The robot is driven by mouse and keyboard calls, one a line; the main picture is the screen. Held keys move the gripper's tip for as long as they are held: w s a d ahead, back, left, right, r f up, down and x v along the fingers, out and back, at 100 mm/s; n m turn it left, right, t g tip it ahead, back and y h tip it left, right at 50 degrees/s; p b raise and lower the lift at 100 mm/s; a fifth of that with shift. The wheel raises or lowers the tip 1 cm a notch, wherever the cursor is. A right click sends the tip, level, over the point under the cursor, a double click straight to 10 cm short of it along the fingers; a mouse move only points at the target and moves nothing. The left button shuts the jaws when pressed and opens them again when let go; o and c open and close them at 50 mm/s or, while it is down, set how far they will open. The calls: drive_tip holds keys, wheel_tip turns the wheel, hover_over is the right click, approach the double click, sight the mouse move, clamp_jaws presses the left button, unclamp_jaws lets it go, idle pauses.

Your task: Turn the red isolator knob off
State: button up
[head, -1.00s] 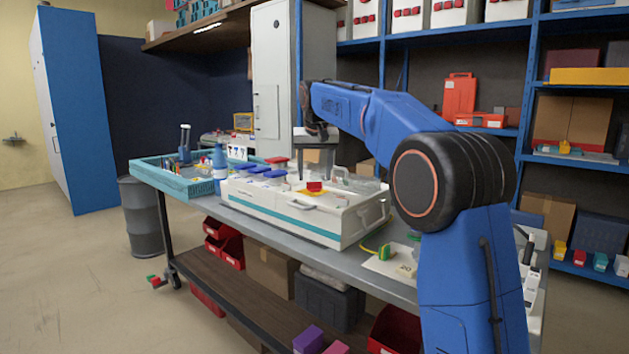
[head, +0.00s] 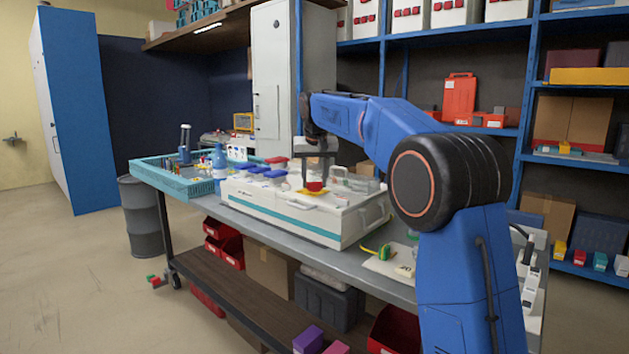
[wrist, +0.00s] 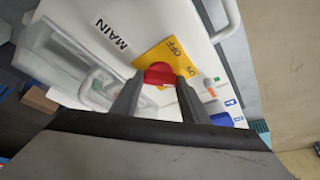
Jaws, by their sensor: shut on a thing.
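The red isolator knob (wrist: 158,75) sits on a yellow plate (wrist: 159,52) marked OFF and ON, beside the label MAIN, on the white socket box (head: 290,215). My gripper (wrist: 157,88) is shut on the knob, one finger on each side of it. In the head view the red knob (head: 315,186) shows just below my gripper (head: 316,178), on top of the box. The knob's exact pointing is partly hidden by the fingers.
Blue-lidded sockets (head: 272,173) and a red-lidded one stand on the box's left part. A clear cover (head: 355,183) lies right of the knob.

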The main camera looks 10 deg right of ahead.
drive_tip(key=shift+d, duration=0.1)
drive_tip(key=n+y, duration=0.2)
drive_tip(key=n, duration=0.2)
drive_tip(key=shift+d+n, duration=0.15)
drive_tip(key=shift+n, duration=0.25)
drive_tip(key=n, duration=0.2)
drive_tip(key=n+g+y, duration=0.1)
drive_tip(key=n, duration=0.1)
drive_tip(key=shift+w+d+n+y, duration=0.1)
drive_tip(key=shift+w+n+y, duration=0.05)
drive_tip(key=shift+n+y, duration=0.15)
drive_tip(key=n, duration=0.2)
drive_tip(key=n+g+y, duration=0.1)
drive_tip(key=n, duration=0.1)
drive_tip(key=shift+w+d+n, duration=0.1)
drive_tip(key=shift+w+n, duration=0.05)
drive_tip(key=shift+n, duration=0.15)
drive_tip(key=shift+n+g+y, duration=0.4)
drive_tip(key=shift+n+g, duration=0.5)
drive_tip(key=shift+n, duration=1.1)
drive_tip(key=o, duration=1.1)
drive_tip(key=shift+c, duration=0.2)
